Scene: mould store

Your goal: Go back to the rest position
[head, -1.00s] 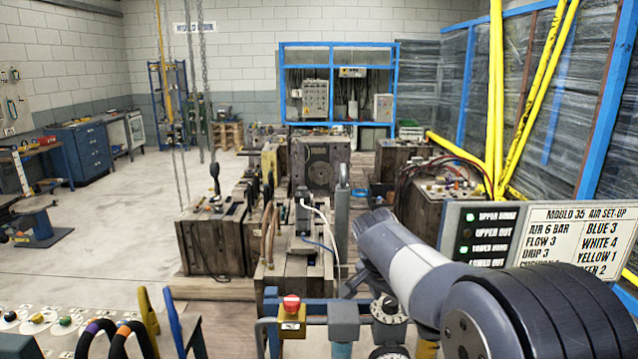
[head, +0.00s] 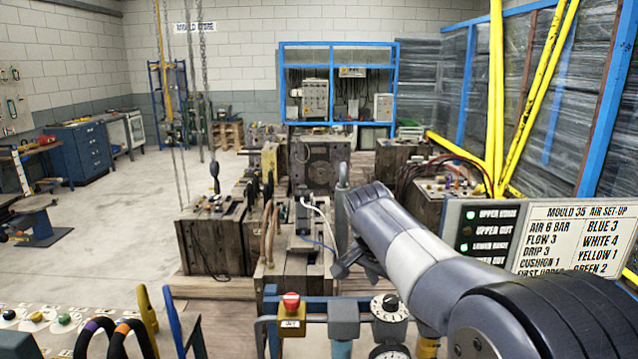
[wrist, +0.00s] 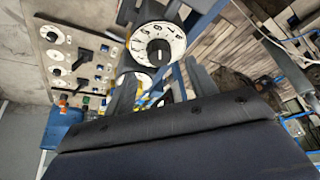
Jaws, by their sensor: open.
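My gripper (head: 347,262) shows in the head view at the end of my grey arm, above the blue rail at the front and short of the wooden mould crates. Its far side is hidden by my arm. In the wrist view my gripper (wrist: 160,82) has its two dark fingers apart, with nothing held between them. A white numbered dial (wrist: 158,45) lies beyond the fingers there. The dial also shows in the head view (head: 390,308), below and right of my gripper and apart from it.
A yellow box with a red button (head: 291,301) stands on the blue rail (head: 315,303). A lamp panel (head: 487,235) and an air set-up sign (head: 575,238) stand at right. A hose panel (head: 35,318) is at lower left. Open floor lies left.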

